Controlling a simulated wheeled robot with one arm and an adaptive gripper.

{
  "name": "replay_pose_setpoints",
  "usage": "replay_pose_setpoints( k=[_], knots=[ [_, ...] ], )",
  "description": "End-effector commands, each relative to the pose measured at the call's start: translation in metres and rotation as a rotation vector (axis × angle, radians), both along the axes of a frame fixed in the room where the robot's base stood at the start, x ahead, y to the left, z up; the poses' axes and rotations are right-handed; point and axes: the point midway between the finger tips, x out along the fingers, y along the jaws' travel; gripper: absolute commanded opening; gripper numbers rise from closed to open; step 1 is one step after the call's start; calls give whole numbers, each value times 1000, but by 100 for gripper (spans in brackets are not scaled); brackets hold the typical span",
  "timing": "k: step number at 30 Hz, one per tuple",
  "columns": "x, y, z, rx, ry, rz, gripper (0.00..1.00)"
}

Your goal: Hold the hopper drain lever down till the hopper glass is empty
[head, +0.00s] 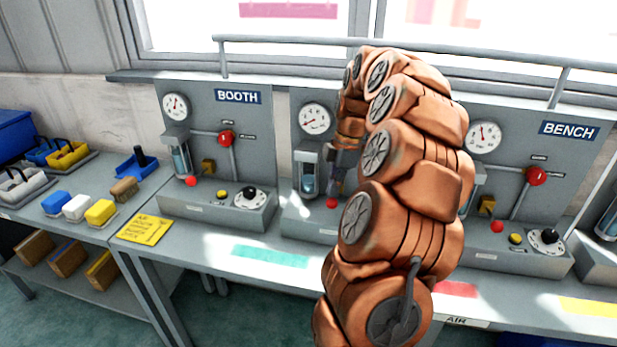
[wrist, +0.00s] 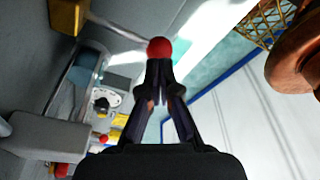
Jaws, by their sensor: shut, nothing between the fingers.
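My gripper (head: 336,180) is at the middle panel, its fingers shut and empty. In the wrist view my fingertips (wrist: 158,66) meet at the red ball of a lever (wrist: 159,47), whose thin rod runs from a yellow block (wrist: 68,15). They look to be against the ball; I cannot tell how hard. In the head view the red ball (head: 331,203) shows just below my fingers; the rod and block are hidden. A glass (head: 308,178) left of my gripper holds some bluish liquid in its lower part. My arm hides any name plate on this panel, so I cannot read it as hopper.
The BOOTH panel (head: 237,97) stands left and the BENCH panel (head: 569,130) right, each with a similar lever. A gauge (head: 314,119) sits above the middle glass. A rail (head: 290,40) runs behind. Coloured blocks (head: 76,207) lie on the left table. The bench front is mostly clear.

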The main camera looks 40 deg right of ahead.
Motion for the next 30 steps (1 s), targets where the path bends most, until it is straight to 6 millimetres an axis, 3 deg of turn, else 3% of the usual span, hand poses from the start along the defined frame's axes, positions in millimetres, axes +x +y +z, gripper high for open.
replay_pose_setpoints(
  k=[30],
  knots=[
    [1,0,-25,-1,-2,0,0]
  ],
)
